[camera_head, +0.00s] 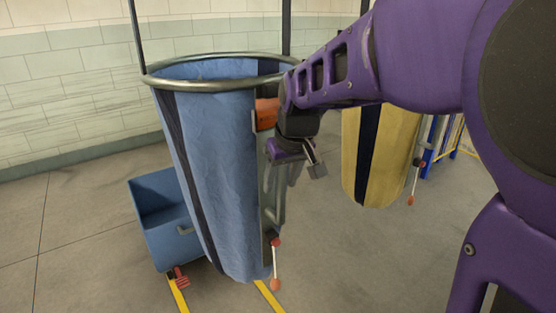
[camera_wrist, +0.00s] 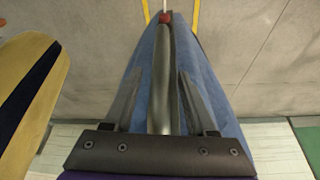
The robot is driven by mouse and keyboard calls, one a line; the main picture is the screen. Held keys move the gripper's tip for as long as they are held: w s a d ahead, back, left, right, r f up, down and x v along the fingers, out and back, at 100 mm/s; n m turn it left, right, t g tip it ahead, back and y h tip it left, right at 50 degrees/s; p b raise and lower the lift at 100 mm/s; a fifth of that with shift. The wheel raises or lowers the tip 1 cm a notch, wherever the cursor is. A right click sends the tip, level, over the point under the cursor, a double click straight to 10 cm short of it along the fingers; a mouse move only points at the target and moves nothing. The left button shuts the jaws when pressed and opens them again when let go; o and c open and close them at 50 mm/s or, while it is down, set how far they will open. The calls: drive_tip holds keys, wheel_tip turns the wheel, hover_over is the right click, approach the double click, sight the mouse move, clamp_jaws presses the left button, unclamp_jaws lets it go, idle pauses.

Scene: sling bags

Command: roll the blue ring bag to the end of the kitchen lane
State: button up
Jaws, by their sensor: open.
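The blue ring bag (camera_head: 215,160) hangs from a round metal ring (camera_head: 160,80) and has a dark vertical stripe. A grey upright bar (camera_head: 278,195) runs down its right side, below an orange block (camera_head: 265,114). My gripper (camera_head: 297,165) is at this bar, just right of the bag. In the wrist view my gripper (camera_wrist: 160,73) is open, with one finger on each side of the bar (camera_wrist: 164,95) and a gap to each finger. The blue bag (camera_wrist: 145,70) lies behind the bar there. The gripper and forearm hide part of the ring and bar.
A yellow bag (camera_head: 385,155) with a dark stripe hangs to the right, also left in the wrist view (camera_wrist: 20,65). A blue bin (camera_head: 160,205) stands behind the blue bag. Yellow lines (camera_head: 268,297) mark the floor. A tiled wall (camera_head: 70,90) is behind. Open floor lies left.

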clamp_jaws()
idle(0.3)
idle(1.1)
